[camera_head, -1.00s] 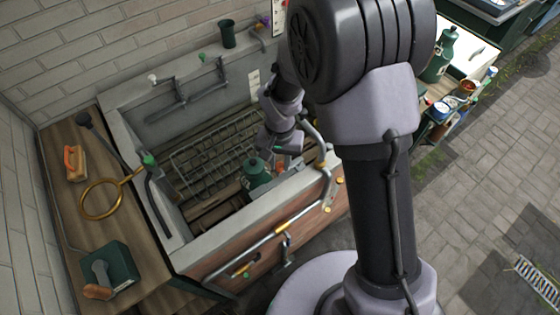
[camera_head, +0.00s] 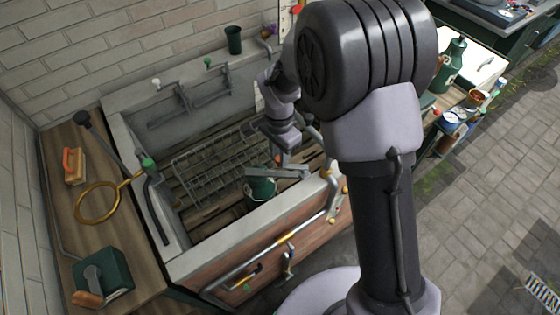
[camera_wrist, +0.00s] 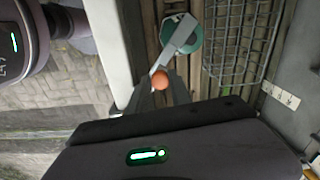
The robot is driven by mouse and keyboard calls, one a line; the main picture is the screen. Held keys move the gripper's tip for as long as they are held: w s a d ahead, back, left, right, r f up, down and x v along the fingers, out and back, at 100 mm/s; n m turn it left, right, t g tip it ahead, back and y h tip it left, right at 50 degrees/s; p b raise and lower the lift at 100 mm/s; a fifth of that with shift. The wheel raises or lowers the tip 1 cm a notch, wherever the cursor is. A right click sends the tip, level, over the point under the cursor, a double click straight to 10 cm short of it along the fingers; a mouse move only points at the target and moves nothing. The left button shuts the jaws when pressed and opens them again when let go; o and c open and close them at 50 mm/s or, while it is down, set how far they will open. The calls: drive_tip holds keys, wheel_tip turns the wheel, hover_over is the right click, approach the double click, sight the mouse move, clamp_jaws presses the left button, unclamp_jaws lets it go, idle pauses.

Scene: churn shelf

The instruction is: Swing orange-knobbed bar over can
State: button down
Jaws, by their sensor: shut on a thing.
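The bar (camera_head: 288,174) is a flat grey arm lying level across the top of the green can (camera_head: 261,191) in the head view. In the wrist view the bar (camera_wrist: 176,45) runs from its orange knob (camera_wrist: 160,79) up over the can (camera_wrist: 189,42), covering part of its top. My gripper (camera_wrist: 160,87) is shut on the orange knob, its fingertips on either side. In the head view my gripper (camera_head: 280,160) is above the can's side of the basin, and the knob is mostly hidden.
A wire rack (camera_head: 205,165) stands in the basin left of the can. The basin's front wall (camera_head: 235,232) is close to the can. A brass ring (camera_head: 97,202) and a brush (camera_head: 73,165) lie on the wooden counter at left.

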drive_tip(key=shift+w+m+b, duration=0.3)
drive_tip(key=shift+w+m, duration=0.35)
drive_tip(key=shift+m, duration=0.35)
drive_tip(key=shift+d+r, duration=0.1)
drive_tip(key=c, duration=1.2)
unclamp_jaws()
drive_tip(key=shift+o, duration=0.2)
wheel_tip(320, 180, up, 17)
drive_tip(key=p, duration=0.4)
drive_tip(key=shift+r+p, duration=0.15)
drive_tip(key=shift+p, duration=0.2)
